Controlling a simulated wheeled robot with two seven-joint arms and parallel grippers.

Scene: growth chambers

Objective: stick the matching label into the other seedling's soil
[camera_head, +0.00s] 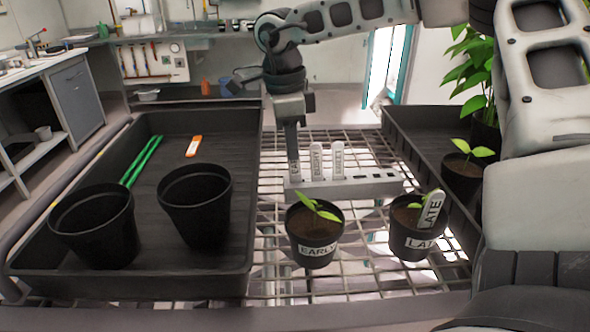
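The EARLY pot (314,237) holds a small seedling in soil on the wire rack, with no label stick visible in it. The LATE pot (418,240) to its right holds a seedling and an upright white LATE label (432,211). Behind them, a grey label holder (346,188) carries a few upright white labels; the middle label (316,160) and the right label (338,159) have print too small to read surely. My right gripper (293,155) points down at the leftmost label (295,171), partly hiding it. Its finger gap is unclear. My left gripper is out of view.
Another black tray (400,124) at right holds a potted seedling (465,170) and a taller plant (478,75).

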